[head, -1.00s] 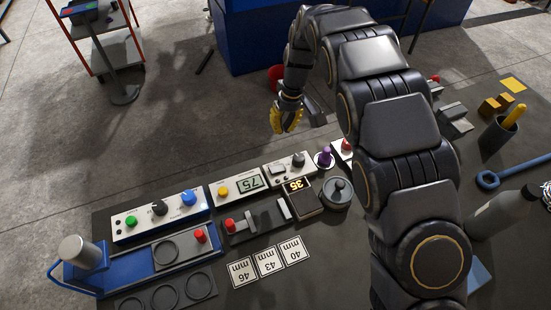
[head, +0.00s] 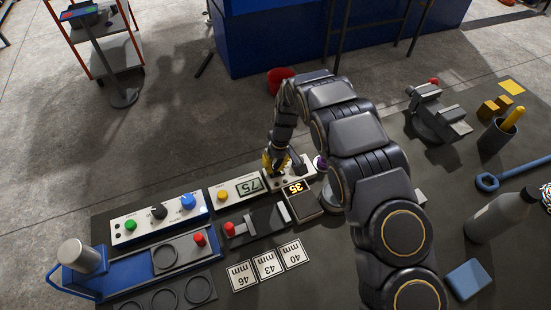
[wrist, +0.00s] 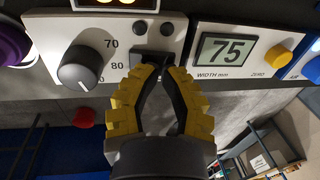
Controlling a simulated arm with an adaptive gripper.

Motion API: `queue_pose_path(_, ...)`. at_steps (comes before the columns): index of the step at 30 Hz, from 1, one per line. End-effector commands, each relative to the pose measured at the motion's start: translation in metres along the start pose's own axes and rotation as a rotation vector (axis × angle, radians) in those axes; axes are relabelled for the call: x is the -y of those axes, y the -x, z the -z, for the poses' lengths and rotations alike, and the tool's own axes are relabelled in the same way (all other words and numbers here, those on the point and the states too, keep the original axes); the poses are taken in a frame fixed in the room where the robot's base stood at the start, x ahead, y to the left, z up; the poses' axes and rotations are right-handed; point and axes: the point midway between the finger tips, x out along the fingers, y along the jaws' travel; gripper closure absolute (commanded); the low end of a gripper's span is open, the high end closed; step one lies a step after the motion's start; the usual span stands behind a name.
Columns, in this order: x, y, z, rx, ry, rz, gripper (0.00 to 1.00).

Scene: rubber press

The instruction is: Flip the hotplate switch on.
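A light panel (wrist: 110,35) with a dark knob marked 70 and 80 fills the upper left of the wrist view. A dark rocker switch (wrist: 153,58) sits on it, right of the knob, with two small dark buttons above. My gripper (wrist: 164,68) has yellow, dark-lined fingers whose tips come nearly together at the switch; I see nothing held. They partly cover the switch, and I cannot tell whether they touch it or which way it is set. In the head view my gripper (head: 276,170) is down at the left part of the same panel (head: 305,165).
A width gauge (wrist: 235,50) reading 75 stands right of the panel in the wrist view. A box with a lit 35 display (head: 296,188) stands in front. A purple knob (wrist: 12,45) is at the left. A red bucket (head: 281,79) stands on the floor behind.

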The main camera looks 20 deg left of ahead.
Motion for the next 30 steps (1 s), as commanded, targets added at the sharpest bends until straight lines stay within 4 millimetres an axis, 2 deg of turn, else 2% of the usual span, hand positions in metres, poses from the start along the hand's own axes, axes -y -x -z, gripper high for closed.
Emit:
queue_pose_path(11,-0.0001,-0.0013,-0.0001,0.001,0.000,-0.009,1.00)
queue_pose_path(19,0.0003,-0.0076,-0.0010,0.009,0.000,-0.165,1.00)
queue_pose_path(30,-0.0035,-0.0067,-0.0017,0.012,-0.006,-0.156,1.00)
